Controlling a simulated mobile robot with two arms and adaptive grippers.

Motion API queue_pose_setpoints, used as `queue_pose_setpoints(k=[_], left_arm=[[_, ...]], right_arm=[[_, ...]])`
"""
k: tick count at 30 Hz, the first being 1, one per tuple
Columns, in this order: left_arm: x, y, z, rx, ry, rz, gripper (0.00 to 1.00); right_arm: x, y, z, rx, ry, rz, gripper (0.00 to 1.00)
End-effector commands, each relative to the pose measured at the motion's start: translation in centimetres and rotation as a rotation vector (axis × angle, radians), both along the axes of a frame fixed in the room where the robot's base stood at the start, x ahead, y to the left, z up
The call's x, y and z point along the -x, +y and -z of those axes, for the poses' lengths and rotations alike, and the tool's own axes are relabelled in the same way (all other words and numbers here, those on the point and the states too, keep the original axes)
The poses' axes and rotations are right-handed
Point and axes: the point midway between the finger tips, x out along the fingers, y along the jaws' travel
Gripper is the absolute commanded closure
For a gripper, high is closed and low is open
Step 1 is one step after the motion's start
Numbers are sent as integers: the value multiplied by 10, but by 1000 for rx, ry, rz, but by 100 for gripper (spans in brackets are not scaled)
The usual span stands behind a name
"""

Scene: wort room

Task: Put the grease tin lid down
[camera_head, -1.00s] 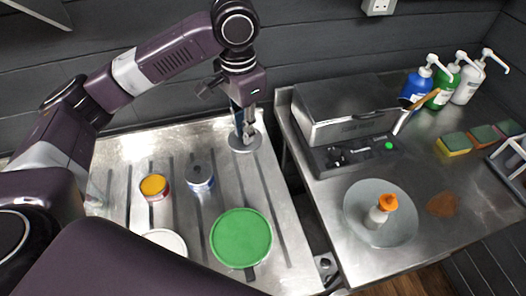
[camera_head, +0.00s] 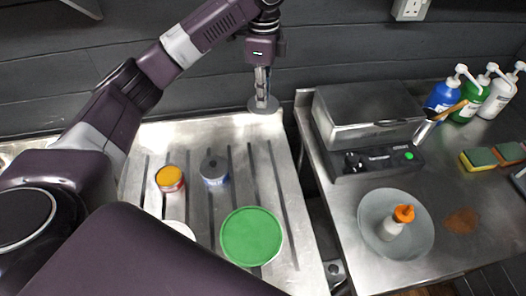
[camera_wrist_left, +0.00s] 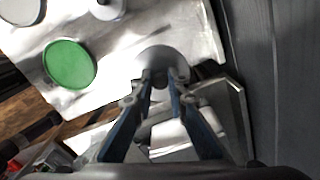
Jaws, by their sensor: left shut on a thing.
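My left gripper (camera_head: 262,85) points down and is shut on the grey round lid (camera_head: 264,105), holding it by its middle. In the head view the lid shows against the dark wall, at the back edge of the metal draining board (camera_head: 140,205). The lid also shows between the fingertips in the left wrist view (camera_wrist_left: 172,54). A tin with yellow-orange contents (camera_head: 170,176) and a blue-and-white tin with a dark grey top (camera_head: 214,168) stand on the board. I cannot tell from labels which is the grease tin. My right gripper is not in view.
A green disc (camera_head: 251,237) and a partly hidden white disc (camera_head: 181,229) lie at the board's front. The right-hand counter holds a grey machine (camera_head: 365,115), a bowl (camera_head: 365,228) with an orange-capped bottle, pump bottles (camera_head: 471,103) and sponges (camera_head: 478,160). The board's right strip is free.

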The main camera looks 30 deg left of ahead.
Motion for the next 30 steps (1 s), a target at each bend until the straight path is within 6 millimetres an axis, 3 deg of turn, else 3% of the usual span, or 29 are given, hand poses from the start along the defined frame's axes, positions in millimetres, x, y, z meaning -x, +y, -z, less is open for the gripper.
queue_pose_setpoints(k=[5,18,30], left_arm=[[1,0,32,1,8,9,100],[1,1,139,-1,4,6,100],[1,0,187,0,4,6,100]], right_arm=[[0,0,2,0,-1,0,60],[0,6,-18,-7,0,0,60],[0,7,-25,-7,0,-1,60]])
